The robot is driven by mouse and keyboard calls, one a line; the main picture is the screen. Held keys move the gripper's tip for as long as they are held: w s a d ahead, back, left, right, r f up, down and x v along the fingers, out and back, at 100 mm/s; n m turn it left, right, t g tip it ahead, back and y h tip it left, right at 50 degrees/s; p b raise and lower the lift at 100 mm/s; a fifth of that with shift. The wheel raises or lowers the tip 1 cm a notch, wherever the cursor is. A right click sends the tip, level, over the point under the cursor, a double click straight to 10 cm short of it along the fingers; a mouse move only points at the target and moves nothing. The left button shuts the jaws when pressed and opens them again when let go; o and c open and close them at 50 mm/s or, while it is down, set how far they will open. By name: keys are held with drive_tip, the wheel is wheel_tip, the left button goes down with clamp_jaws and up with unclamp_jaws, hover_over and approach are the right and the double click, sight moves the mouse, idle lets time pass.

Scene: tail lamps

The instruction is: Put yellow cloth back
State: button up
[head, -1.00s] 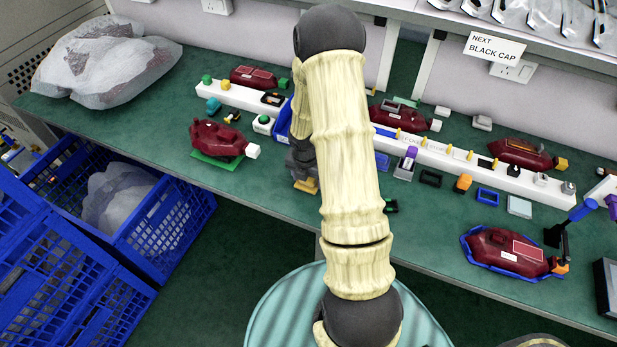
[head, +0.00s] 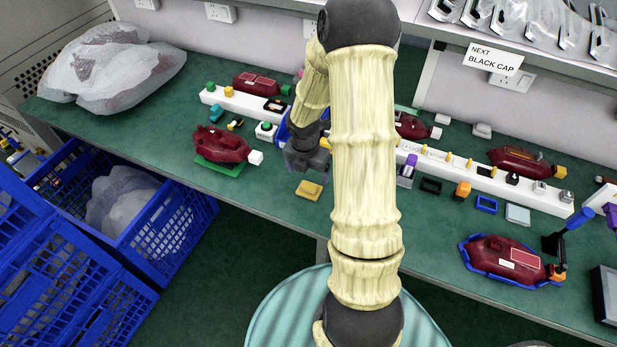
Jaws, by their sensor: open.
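The yellow cloth (head: 309,190) is a small folded pad lying flat on the green bench top, near its front edge. My gripper (head: 304,168) is dark grey and hangs just behind and above the cloth, pointing down. It is open, and nothing shows between its fingers. A gap of green bench top appears between the fingertips and the cloth. My arm hides part of the bench behind the gripper.
A blue bin (head: 284,128) is partly hidden behind my gripper. White rails with red lamps run along the back. Blue crates (head: 180,230) stand at lower left.

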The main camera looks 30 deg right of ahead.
sight(307, 188)
drive_tip(key=shift+s+a+r+p, duration=0.1)
drive_tip(key=shift+r+p, duration=0.1)
drive_tip(key=shift+r, duration=0.85)
drive_tip(key=shift+a+r+p, duration=0.1)
drive_tip(key=shift+r+p, duration=0.05)
drive_tip(key=shift+r, duration=0.9)
drive_tip(key=s+a+r+m+t, duration=0.1)
drive_tip(key=s+a+r+m, duration=0.4)
drive_tip(key=m, duration=0.7)
drive_tip(key=s+a+r+m+y, duration=0.1)
drive_tip(key=s+a+r+m, duration=0.5)
drive_tip(key=m, duration=0.7)
drive_tip(key=shift+s+a+m+t, duration=0.3)
drive_tip(key=shift+a+t, duration=0.1)
drive_tip(key=shift+a, duration=0.3)
